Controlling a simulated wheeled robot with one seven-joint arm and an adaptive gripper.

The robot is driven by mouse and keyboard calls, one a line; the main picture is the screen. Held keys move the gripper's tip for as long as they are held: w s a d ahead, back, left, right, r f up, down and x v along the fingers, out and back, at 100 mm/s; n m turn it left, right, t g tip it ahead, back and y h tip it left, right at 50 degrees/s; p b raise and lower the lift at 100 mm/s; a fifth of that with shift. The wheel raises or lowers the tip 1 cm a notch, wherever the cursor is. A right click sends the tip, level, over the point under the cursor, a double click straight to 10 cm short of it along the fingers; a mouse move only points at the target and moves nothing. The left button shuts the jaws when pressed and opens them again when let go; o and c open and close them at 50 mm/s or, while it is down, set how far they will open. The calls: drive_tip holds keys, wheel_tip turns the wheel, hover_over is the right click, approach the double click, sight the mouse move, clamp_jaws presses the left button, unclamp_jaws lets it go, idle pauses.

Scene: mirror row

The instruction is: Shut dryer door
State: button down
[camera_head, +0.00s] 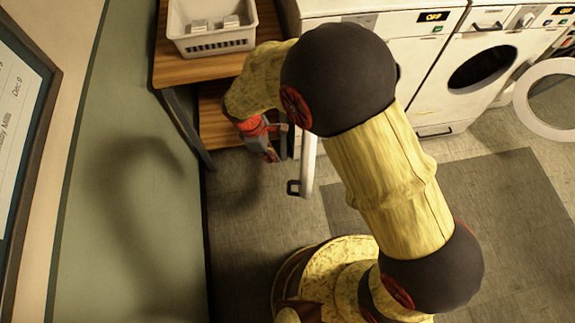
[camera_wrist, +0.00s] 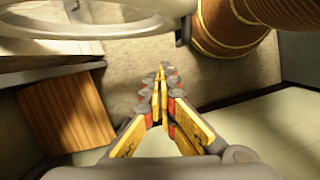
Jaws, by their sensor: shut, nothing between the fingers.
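The dryer door (camera_head: 309,168) stands open in the head view, seen nearly edge-on as a white strip with a dark handle (camera_head: 293,188). It belongs to the white machine (camera_head: 420,58) behind my arm, whose front opening is hidden. In the wrist view, the door's pale round rim (camera_wrist: 95,30) fills the top left, with the dark handle (camera_wrist: 184,32) at its right end. My gripper (camera_head: 272,157) is shut and empty, to the left of the door in the head view. In the wrist view, my gripper (camera_wrist: 161,70) points toward the floor beside the rim, apparently apart from it.
A wooden table (camera_head: 215,68) with a lower shelf and a white basket (camera_head: 212,42) stands left of the machines. The left wall (camera_head: 140,180) is close to my arm. Another machine (camera_head: 478,65) at right has its round door (camera_head: 522,105) open. Floor right of my arm is clear.

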drive_tip(key=d+f+b, duration=0.4)
drive_tip(key=d+f, duration=0.2)
drive_tip(key=f, duration=0.3)
drive_tip(key=shift+d+b, duration=0.2)
drive_tip(key=shift+b, duration=0.2)
drive_tip(key=shift+s+f, duration=0.1)
